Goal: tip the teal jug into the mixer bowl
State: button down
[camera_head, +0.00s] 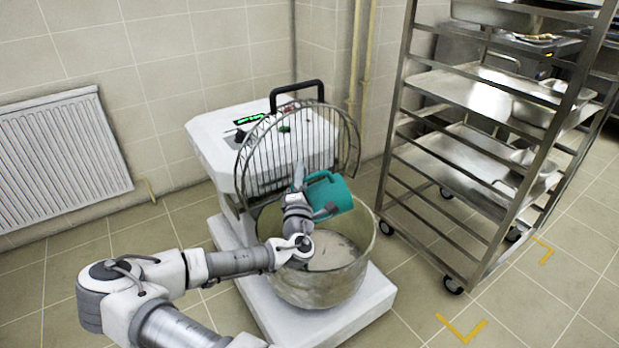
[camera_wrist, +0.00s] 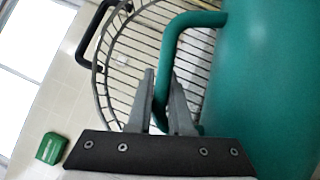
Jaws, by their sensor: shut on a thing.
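The teal jug (camera_head: 329,193) is held over the mixer bowl (camera_head: 318,285), near its back right rim, and is tilted with its mouth toward the right. My gripper (camera_wrist: 163,103) is shut on the jug's handle; the jug's teal side (camera_wrist: 268,90) fills the right of the wrist view. In the head view my gripper (camera_head: 318,211) is partly hidden by my wrist. The metal bowl sits on the mixer's white base and has pale contents in its bottom. I cannot see whether anything is flowing from the jug.
The wire guard (camera_head: 270,150) stands raised behind the bowl, in front of the white mixer body (camera_head: 213,150). A metal rack (camera_head: 480,185) on wheels stands at the right. A radiator (camera_head: 62,155) is on the left wall. The tiled floor at front right is open.

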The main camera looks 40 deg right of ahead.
jog(key=shift+w+a+f+n+t, duration=0.1)
jog(key=shift+w+a+n+t, duration=0.1)
jog(key=shift+a+n, duration=0.25)
jog(key=shift+w+a+f+n+t, duration=0.1)
jog(key=shift+w+a+n, duration=0.1)
jog(key=shift+a+n, duration=0.25)
jog(key=w+a+f+n+t+y, duration=0.1)
jog(key=w+a+f+n+t, duration=0.1)
jog(key=a+f+n, duration=0.2)
jog(key=shift+w+a+n+t, duration=0.15)
jog(key=shift+a+n+t, duration=0.15)
jog(key=shift+a+n, duration=0.85)
jog(key=shift+d, duration=0.1)
dwell(1.2)
